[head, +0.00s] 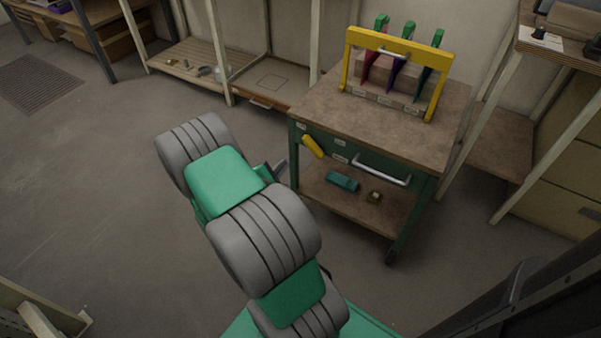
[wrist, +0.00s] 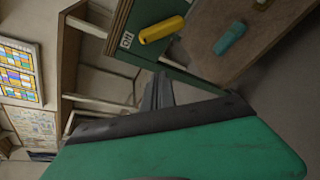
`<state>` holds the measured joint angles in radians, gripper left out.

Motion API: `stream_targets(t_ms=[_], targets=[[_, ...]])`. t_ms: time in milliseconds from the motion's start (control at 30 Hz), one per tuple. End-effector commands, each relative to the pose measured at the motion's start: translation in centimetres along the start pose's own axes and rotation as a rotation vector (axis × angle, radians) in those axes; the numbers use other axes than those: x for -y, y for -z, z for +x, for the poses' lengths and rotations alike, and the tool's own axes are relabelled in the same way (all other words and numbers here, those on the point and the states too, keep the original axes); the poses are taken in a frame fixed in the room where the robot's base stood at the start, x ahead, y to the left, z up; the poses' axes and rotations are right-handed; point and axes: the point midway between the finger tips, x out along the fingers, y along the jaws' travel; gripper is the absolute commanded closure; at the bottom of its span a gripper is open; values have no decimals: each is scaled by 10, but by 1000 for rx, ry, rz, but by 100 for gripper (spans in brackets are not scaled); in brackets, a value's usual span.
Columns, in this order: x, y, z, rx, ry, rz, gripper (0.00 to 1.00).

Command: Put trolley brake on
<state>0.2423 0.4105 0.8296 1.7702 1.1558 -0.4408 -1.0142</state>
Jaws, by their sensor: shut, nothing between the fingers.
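The trolley (head: 385,125) has a brown top, green sides and a lower shelf. A yellow lever (head: 313,147) sits on its green front panel at the left and slants down to the right; I take it for the brake. It also shows in the wrist view (wrist: 161,29), beside a small white label (wrist: 126,41). My gripper (head: 281,166) is shut and empty, left of the lever and a little lower in the head view, apart from it. The wrist view shows the dark fingers (wrist: 158,92) below the lever in the picture. My forearm partly hides the gripper's base.
A silver handle (head: 382,169) runs along the trolley's front, right of the lever. A teal object (head: 342,181) and a small brown block (head: 374,197) lie on the lower shelf. A yellow-framed rack (head: 400,42) stands on top. The floor at left is clear.

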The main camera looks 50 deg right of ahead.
Motion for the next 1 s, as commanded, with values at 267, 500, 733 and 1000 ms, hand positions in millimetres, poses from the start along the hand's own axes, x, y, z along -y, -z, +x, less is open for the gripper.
stream_targets(t_ms=[267,500,733,1000], targets=[[16,7,9,13,-68,-155,100],[17,8,15,12,-65,-150,100],[16,7,57,17,-63,-145,100],[11,4,113,16,-65,-147,100]])
